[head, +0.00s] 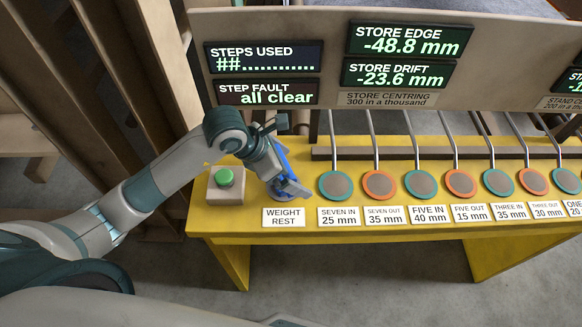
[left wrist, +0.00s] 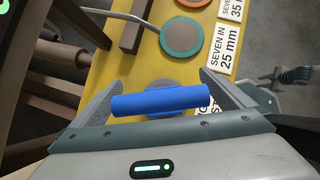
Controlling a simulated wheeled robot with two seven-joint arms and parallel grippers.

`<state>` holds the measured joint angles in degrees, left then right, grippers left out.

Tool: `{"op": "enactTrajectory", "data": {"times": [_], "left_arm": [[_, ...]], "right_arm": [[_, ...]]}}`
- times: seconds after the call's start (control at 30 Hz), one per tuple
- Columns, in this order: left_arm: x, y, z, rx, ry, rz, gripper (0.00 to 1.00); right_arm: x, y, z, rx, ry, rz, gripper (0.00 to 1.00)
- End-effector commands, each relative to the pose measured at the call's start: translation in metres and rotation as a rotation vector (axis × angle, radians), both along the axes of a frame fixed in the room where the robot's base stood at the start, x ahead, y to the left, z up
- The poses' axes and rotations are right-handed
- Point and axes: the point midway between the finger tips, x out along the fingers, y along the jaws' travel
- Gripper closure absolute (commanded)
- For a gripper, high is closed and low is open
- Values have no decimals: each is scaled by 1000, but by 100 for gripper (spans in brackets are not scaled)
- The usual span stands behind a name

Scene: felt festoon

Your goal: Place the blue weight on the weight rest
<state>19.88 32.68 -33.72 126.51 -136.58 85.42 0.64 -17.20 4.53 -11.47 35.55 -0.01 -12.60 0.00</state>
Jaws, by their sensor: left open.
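The blue weight (left wrist: 160,101) is a blue cylinder lying crosswise between the two fingers of my left gripper (left wrist: 158,98) in the left wrist view. My left gripper is open, with one finger near each end of the weight. In the head view my left gripper (head: 290,190) is low over the yellow bench, just behind the weight rest label (head: 284,217), and partly hides the blue weight (head: 282,156). A teal and grey part at the right may be my right gripper (left wrist: 290,76).
A green button on a box (head: 225,178) stands left of my gripper. Several round pads on levers, such as the seven in pad (head: 336,184), line the yellow bench (head: 350,237) to the right. A display panel (head: 330,65) rises behind.

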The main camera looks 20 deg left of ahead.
Motion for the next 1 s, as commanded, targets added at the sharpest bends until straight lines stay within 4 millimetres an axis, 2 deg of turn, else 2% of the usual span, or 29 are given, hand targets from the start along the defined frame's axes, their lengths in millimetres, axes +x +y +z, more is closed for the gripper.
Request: {"op": "enactTrajectory", "data": {"times": [0.1, 0.27, 0.8, 1.0], "left_arm": [[0, 0, 4, 0, 0, 0, 0], [-4, 7, 15, -1, -4, -1, 0], [-34, 44, 89, 0, -4, 1, 0], [-40, 50, 102, 0, 0, 0, 0]], "right_arm": [[0, 0, 4, 0, 0, 0, 69], [0, 0, -3, 0, 1, 0, 69], [0, -1, -21, -1, 1, 0, 69], [0, -1, -23, -1, 1, 0, 69]]}}
